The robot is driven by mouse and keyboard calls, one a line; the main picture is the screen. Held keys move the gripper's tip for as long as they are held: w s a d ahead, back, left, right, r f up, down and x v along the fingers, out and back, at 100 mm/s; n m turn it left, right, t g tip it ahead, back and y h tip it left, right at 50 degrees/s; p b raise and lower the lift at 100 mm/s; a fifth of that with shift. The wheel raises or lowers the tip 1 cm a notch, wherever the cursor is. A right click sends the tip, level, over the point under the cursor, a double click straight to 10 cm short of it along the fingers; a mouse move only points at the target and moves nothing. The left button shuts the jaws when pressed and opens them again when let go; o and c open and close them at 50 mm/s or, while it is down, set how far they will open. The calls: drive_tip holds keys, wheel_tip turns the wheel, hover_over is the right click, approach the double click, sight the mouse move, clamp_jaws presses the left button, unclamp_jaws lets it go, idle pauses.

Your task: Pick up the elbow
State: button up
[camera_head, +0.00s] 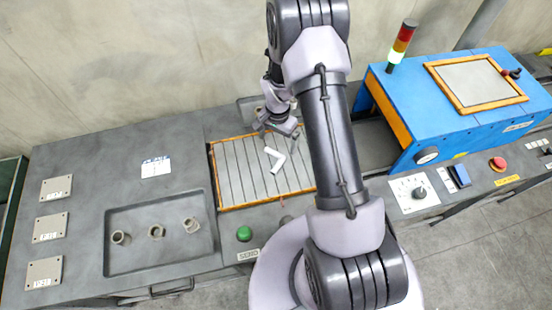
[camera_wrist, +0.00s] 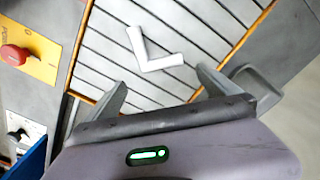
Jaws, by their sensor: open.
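The elbow, a white L-shaped piece (camera_head: 279,161), lies flat on the slatted, orange-edged panel (camera_head: 235,178). It also shows in the wrist view (camera_wrist: 141,48), with its corner towards my gripper. My gripper (camera_head: 281,131) is above the far part of the panel, just behind the elbow in the head view. In the wrist view its two fingers (camera_wrist: 160,82) are spread wide, with nothing between them. The elbow lies beyond the fingertips there, apart from them.
A sunken tray (camera_head: 160,262) at left holds three grey metal fittings (camera_head: 156,232). A blue machine (camera_head: 465,115) with a signal light (camera_head: 402,45) stands at right. A green button (camera_head: 244,233) sits at the panel's near edge. The slats around the elbow are clear.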

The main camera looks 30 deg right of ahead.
sight(276, 153)
drive_tip(key=shift+s+f, duration=0.2)
drive_tip(key=shift+f, duration=0.25)
drive_tip(key=f, duration=0.2)
drive_tip(key=a+f+b, duration=0.1)
drive_tip(key=f, duration=0.2)
drive_tip(key=shift+r, duration=0.1)
